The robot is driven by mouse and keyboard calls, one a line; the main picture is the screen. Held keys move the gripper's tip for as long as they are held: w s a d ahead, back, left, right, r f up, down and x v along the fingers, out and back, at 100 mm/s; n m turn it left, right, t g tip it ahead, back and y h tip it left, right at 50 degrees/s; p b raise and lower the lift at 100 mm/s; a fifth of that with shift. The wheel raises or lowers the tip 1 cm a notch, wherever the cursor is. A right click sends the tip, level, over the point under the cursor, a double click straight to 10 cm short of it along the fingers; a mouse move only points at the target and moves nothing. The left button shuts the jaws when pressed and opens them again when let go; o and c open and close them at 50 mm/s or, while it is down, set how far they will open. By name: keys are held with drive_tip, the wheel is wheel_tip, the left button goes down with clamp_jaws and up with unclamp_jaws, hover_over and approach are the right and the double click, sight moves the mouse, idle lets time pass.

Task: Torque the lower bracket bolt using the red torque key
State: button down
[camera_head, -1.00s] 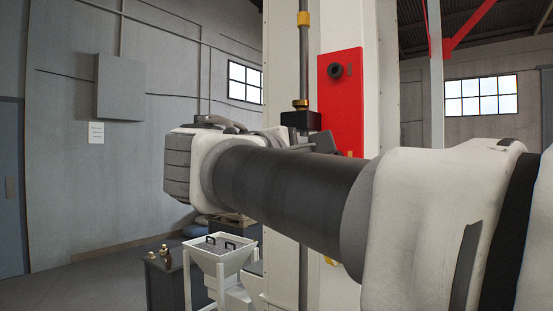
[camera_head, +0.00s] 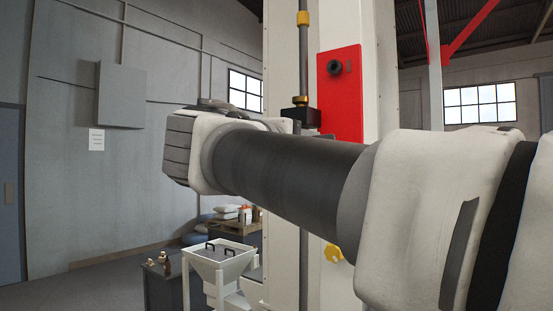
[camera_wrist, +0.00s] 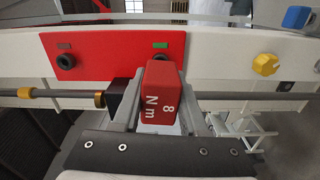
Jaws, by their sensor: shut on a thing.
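The red torque key (camera_wrist: 163,92), marked "8 N m", is a block held between the two grey fingers of my gripper (camera_wrist: 160,100) in the wrist view. The red panel (camera_head: 340,98) stands upright on a pale column and bears two dark bolts. The upper bolt (camera_head: 335,68) is in plain sight in the head view and at the left in the wrist view (camera_wrist: 67,61), beside an unlit mark. The lower bolt (camera_wrist: 154,61) lies right behind the key's end, beside a green mark. Whether the key touches it I cannot tell. My arm hides my gripper in the head view.
A black block (camera_head: 300,117) with a brass collar sits on a vertical rod beside the red panel. A yellow knob (camera_wrist: 265,64) is on the column below the panel. A white hopper (camera_head: 220,262) stands on the floor at the lower left.

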drive_tip(key=shift+r+m, duration=0.15)
drive_tip(key=shift+m, duration=0.15)
idle(0.4)
idle(0.5)
drive_tip(key=shift+s, duration=0.1)
drive_tip(key=shift+v, duration=1.1)
drive_tip(key=shift+s+a, duration=0.3)
